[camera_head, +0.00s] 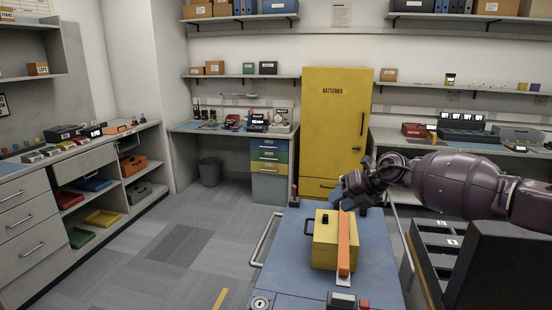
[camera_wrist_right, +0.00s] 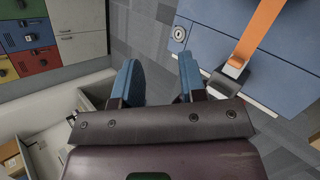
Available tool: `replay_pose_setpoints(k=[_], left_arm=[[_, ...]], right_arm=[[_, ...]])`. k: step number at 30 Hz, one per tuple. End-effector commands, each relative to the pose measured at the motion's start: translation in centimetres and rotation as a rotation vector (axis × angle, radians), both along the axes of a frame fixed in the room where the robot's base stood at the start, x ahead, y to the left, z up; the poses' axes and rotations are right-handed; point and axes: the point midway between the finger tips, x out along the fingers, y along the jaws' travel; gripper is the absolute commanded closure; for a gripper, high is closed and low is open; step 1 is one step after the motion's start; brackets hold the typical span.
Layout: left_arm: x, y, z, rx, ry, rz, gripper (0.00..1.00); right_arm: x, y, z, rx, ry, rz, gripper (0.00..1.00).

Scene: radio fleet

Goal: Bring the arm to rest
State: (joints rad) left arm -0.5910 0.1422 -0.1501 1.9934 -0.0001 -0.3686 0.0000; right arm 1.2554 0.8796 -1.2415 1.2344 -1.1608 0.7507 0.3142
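My right arm (camera_head: 455,185) reaches in from the right edge of the head view, dark purple and roughly level. Its gripper (camera_head: 346,190) is over the far end of the blue cart top (camera_head: 285,260), just behind a yellow case (camera_head: 324,240). In the right wrist view the two blue fingers (camera_wrist_right: 159,80) stand apart with only floor visible between them, so the gripper is open and empty. My left arm and gripper are in neither view.
An orange strap (camera_head: 344,243) lies over the case; it also shows in the right wrist view (camera_wrist_right: 259,30). A dark drawer unit (camera_head: 438,245) stands right of the cart. A yellow batteries cabinet (camera_head: 334,125) stands behind. The floor (camera_head: 170,250) to the left is clear.

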Motion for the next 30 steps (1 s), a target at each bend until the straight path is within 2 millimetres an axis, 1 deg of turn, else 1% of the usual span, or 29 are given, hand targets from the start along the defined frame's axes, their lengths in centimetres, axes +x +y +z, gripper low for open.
replay_pose_setpoints(k=[1,3,4,6,7,9,11,13,15,20,26,30], left_arm=[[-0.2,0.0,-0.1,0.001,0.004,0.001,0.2],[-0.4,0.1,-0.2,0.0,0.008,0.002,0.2],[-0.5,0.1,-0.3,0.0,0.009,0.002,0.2],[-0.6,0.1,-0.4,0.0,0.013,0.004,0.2],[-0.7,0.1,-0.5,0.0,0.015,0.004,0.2],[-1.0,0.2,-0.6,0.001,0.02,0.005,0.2],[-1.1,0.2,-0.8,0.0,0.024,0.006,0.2],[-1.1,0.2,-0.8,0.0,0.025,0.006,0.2],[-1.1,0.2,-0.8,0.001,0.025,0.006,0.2],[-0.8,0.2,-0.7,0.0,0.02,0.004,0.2],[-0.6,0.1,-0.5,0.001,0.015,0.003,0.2],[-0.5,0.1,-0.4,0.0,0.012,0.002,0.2]], right_arm=[[-0.9,3.2,0.1,0.122,-0.015,0.018,0.62],[-2.0,7.1,0.7,0.307,-0.031,0.014,0.62],[-2.6,8.4,1.0,0.386,-0.033,0.004,0.62],[-3.8,10.9,1.4,0.557,-0.024,-0.036,0.62],[-4.3,11.6,1.5,0.623,-0.014,-0.056,0.62],[-5.3,12.8,1.6,0.763,0.013,-0.117,0.62],[-6.0,13.4,1.5,0.869,0.044,-0.174,0.62],[-6.8,13.5,1.2,0.981,0.084,-0.25,0.62],[-7.5,13.3,0.6,1.08,0.13,-0.331,0.62],[-9.2,11.9,-1.5,1.269,0.249,-0.531,0.62],[-11.6,8.7,-5.3,1.445,0.406,-0.788,0.62],[-13.7,5.9,-8.6,1.543,0.515,-0.966,0.62]])
